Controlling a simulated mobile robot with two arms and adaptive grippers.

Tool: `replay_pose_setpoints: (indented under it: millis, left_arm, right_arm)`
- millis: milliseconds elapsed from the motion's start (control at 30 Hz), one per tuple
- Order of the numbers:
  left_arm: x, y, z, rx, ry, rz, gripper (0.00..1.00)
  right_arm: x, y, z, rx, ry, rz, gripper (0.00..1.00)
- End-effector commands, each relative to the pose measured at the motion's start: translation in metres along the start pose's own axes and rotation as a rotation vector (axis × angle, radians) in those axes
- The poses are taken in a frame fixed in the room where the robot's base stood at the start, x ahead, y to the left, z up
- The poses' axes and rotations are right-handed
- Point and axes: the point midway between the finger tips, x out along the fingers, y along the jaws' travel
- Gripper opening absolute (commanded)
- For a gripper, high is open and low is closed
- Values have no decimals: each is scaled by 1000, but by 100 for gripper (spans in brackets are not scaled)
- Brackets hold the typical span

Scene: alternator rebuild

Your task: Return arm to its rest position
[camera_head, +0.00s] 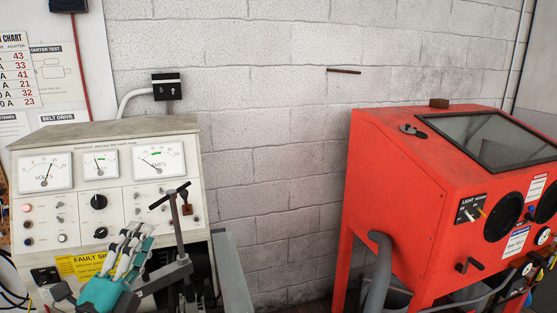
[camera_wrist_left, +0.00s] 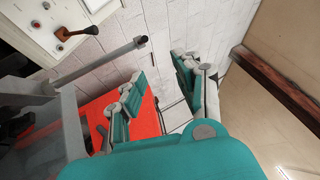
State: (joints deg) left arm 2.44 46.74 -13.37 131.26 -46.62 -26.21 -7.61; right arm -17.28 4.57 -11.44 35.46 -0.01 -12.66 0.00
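My left gripper (camera_head: 134,242), teal and light grey, is at the lower left of the head view, in front of the lower panel of the cream test bench (camera_head: 190,145). In the left wrist view the two fingers of my left gripper (camera_wrist_left: 157,68) stand apart with nothing between them. A dark grey clamp arm with a T-handle (camera_head: 172,202) rises just right of the gripper. In the wrist view its grey bar (camera_wrist_left: 103,57) lies left of the fingers, apart from them. My right gripper is in neither view.
A red blasting cabinet (camera_head: 385,165) with a grey hose (camera_head: 380,265) stands at the right. A white block wall (camera_head: 265,120) is behind. Free space lies between bench and cabinet. A yellow sign (camera_head: 82,266) is partly hidden by the gripper.

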Motion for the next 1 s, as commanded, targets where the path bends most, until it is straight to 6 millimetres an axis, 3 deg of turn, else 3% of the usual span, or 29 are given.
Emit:
replay_pose_setpoints:
  millis: [33,133,300,400,500,800,1000]
  left_arm:
    - [-22,36,11,-191,-145,101,33]
    - [-66,96,23,-456,-384,284,33]
    - [-162,180,7,-788,-728,603,33]
    - [-216,210,-15,-924,-889,772,33]
    - [-261,226,-39,-1023,-1010,917,33]
    - [-363,234,-110,-1218,-1270,1272,33]
    - [-383,320,-115,-1201,-1284,1296,33]
  right_arm:
    - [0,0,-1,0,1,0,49]
    - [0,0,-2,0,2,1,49]
    - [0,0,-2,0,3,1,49]
    - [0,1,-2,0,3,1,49]
    - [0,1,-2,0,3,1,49]
    - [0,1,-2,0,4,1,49]
    - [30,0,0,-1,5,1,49]
